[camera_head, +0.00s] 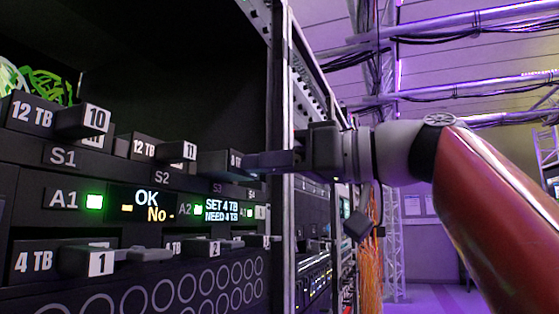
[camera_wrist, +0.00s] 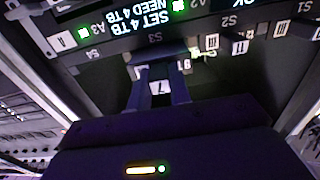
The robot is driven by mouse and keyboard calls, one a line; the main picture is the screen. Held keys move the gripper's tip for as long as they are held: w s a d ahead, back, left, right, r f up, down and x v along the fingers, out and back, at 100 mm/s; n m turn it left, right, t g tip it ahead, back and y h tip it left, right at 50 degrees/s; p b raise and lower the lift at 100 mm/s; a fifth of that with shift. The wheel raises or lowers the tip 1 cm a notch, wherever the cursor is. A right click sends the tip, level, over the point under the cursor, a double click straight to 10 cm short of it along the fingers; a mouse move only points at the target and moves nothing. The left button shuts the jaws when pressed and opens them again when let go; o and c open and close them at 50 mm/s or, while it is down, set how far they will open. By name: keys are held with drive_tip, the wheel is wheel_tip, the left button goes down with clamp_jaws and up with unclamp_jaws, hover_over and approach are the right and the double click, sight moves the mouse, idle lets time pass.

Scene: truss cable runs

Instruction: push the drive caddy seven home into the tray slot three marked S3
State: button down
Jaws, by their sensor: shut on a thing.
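Drive caddy seven (camera_head: 222,163) is dark, with part of an "8 TB" label showing, and sits above the S3 mark (camera_head: 217,188) in the head view. Its white "7" tag (camera_wrist: 160,87) shows upside down in the wrist view, between my two fingers. My gripper (camera_head: 258,161) reaches in from the right and is shut on the caddy's handle. The S3 mark (camera_wrist: 154,38) lies in line with the caddy in the wrist view. My fingers hide part of the caddy's front, and I cannot tell how deep it sits in the slot.
Caddies 10 (camera_head: 96,120) and 11 (camera_head: 188,151) stand in S1 and S2 to the left. Lower caddies 1 (camera_head: 101,262) and 2 (camera_head: 214,247) sit below the lit displays (camera_head: 221,210). The rack's upright post (camera_head: 282,120) is close beside my gripper.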

sight(241, 177)
drive_tip(key=shift+p+x, duration=0.35)
drive_tip(key=shift+x, duration=1.2)
drive_tip(key=shift+a, duration=0.2)
drive_tip(key=shift+w+a, duration=0.2)
drive_tip(key=shift+a, duration=0.3)
drive_tip(key=c, duration=1.2)
unclamp_jaws()
drive_tip(key=shift+d+f, duration=0.1)
drive_tip(key=shift+d, duration=0.15)
drive_tip(key=b+v, duration=0.2)
drive_tip(key=v, duration=0.5)
